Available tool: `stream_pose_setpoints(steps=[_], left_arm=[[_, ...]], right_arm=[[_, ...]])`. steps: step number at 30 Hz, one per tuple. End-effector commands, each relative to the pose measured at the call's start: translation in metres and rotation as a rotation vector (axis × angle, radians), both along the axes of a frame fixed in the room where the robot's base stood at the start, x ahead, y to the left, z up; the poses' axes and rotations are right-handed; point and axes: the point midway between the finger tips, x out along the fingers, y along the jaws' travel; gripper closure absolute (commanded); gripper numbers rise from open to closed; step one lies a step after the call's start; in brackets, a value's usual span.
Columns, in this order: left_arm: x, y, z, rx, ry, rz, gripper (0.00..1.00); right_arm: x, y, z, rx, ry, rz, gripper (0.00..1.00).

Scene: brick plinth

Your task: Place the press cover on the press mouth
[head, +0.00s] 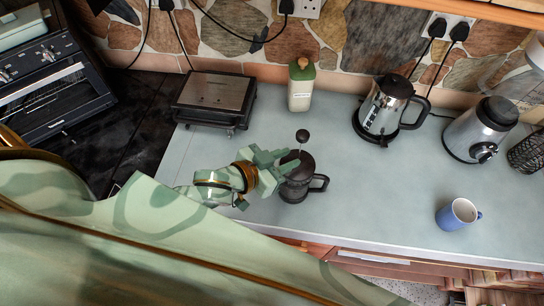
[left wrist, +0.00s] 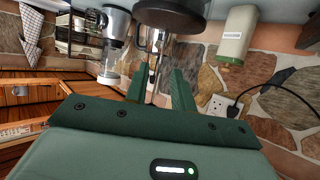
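The press (head: 296,190) is a dark pot with a handle on its right, standing upright on the counter. The press cover shows by its round dark knob (head: 302,136) on a thin rod above the pot. Whether its lid rests on the mouth or hovers just over it, I cannot tell. My left gripper (head: 281,160) is at the upper left of the pot, beside the rod. The left wrist view is upside down: my open fingers (left wrist: 160,78) stand apart, with the shiny rod seen in the gap between them and the dark press (left wrist: 172,14) beyond. My right gripper is out of view.
A flat grill (head: 216,92), a green-capped bottle (head: 301,84), a kettle (head: 386,106) and a steel grinder (head: 480,130) stand along the back. The counter between press and mug is clear.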

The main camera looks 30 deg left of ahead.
Motion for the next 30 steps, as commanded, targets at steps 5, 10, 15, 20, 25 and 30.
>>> stream_pose_setpoints(steps=[5, 10, 15, 20, 25, 30], left_arm=[[-0.03, 0.016, 0.012, 0.001, 0.003, 0.0, 0.75], [-0.042, 0.022, 0.019, 0.0, 0.001, 0.0, 0.75], [-0.044, 0.023, 0.021, 0.001, 0.0, 0.0, 0.75], [-0.043, 0.023, 0.02, 0.0, 0.0, 0.0, 0.75], [-0.043, 0.023, 0.02, 0.0, 0.0, 0.0, 0.75], [-0.043, 0.023, 0.02, 0.0, 0.0, 0.0, 0.75]], right_arm=[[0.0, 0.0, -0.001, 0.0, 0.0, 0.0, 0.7], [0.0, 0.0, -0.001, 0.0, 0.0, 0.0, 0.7], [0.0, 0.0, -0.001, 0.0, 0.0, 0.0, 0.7], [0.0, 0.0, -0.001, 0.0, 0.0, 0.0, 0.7], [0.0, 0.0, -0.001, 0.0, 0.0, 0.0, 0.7], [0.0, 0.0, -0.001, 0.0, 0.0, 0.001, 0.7]])
